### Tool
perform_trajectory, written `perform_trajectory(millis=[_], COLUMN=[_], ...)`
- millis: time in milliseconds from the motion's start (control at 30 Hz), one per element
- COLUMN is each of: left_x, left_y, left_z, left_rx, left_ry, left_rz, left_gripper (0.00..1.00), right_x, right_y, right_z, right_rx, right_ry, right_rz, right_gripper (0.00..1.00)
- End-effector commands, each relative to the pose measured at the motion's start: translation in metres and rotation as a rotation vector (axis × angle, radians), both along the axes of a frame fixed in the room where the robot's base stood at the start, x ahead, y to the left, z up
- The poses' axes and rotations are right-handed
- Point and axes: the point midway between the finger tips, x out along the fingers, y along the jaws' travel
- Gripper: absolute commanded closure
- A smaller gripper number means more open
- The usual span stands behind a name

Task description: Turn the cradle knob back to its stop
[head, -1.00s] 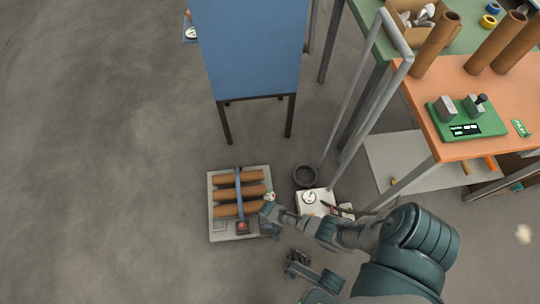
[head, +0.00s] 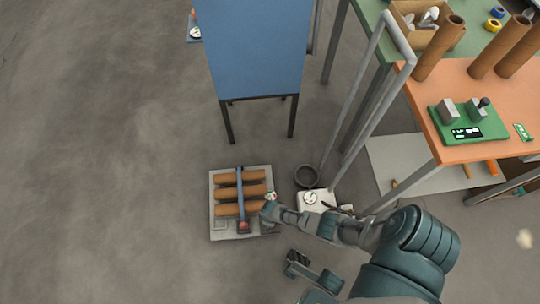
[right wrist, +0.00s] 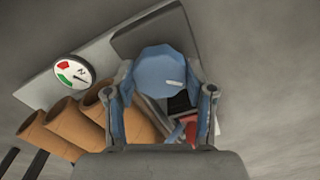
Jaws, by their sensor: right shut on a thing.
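The cradle (head: 216,232) is a light grey plate on the floor with brown tubes (head: 238,193) lying across it and a blue bar (head: 240,180) over them. My right gripper (head: 268,212) is at the cradle's right edge. In the right wrist view, my right gripper (right wrist: 165,95) is shut on the blue faceted knob (right wrist: 158,68), one finger on each side. A short white mark on the knob's face points right. A round dial (right wrist: 74,71) with red and green zones sits on the plate beside it.
A black ring (head: 307,176) and a white box with a dial (head: 314,199) stand right of the cradle. A blue-topped table (head: 255,45) stands behind it, and an orange bench (head: 490,90) with metal legs is at right. The floor on the left is clear.

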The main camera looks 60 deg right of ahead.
Motion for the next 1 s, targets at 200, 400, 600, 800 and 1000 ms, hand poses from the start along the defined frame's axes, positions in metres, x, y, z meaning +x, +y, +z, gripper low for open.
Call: perform_trajectory(millis=[200, 400, 600, 800, 1000], left_x=[0.0006, 0.0009, 0.001, 0.0009, 0.0009], left_y=[-0.0003, -0.0004, -0.0005, -0.0004, -0.0004], left_z=[-0.0013, -0.0012, -0.0008, -0.0006, -0.0005], left_rx=[0.001, 0.0, 0.001, 0.001, 0.0], left_ry=[0.004, 0.003, 0.001, 0.001, 0.0], left_rz=[-0.001, -0.001, -0.001, -0.001, -0.001], left_gripper=[0.6, 0.6, 0.6, 0.6, 0.6], right_x=[0.0015, 0.0016, 0.0016, 0.0017, 0.0018], right_y=[-0.0001, -0.0003, -0.0003, -0.0004, -0.0005], right_z=[0.0001, 0.0001, 0.0002, 0.0003, 0.0003], right_rx=[-0.001, 0.001, 0.001, 0.001, 0.0], right_ry=[-0.004, -0.004, -0.004, -0.004, -0.004], right_rz=[0.127, 0.195, 0.221, 0.225, 0.224], right_gripper=[0.81, 0.81, 0.81, 0.81, 0.41])
